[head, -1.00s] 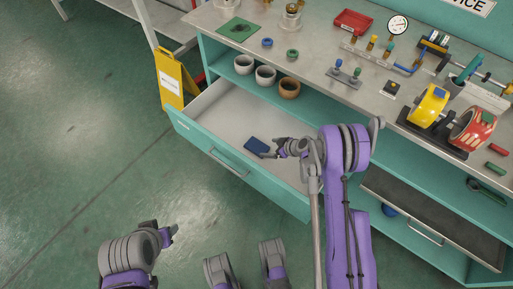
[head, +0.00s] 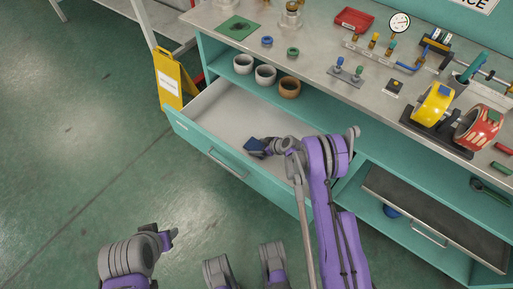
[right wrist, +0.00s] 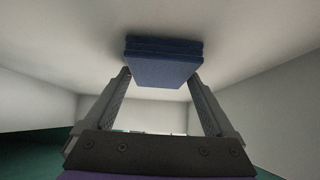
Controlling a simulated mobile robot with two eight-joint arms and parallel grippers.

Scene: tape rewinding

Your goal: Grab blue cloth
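The blue cloth (head: 254,145) is a folded dark blue square on the floor of the open drawer (head: 222,108). In the right wrist view the cloth (right wrist: 162,62) shows as a thick folded block at the fingertips. My right gripper (head: 264,146) reaches into the drawer from the right, at the cloth. In the right wrist view its two fingers (right wrist: 160,76) are apart, with their tips at the cloth's left and right edges; firm contact cannot be told. My left gripper (head: 173,237) is low at the left, away from the drawer, its finger opening unclear.
The drawer walls surround the cloth. Several cups (head: 265,76) stand on the shelf behind the drawer. The workbench top (head: 330,42) above carries a tape device (head: 433,103) and fittings. A yellow sign (head: 169,82) stands left of the drawer. The green floor in front is open.

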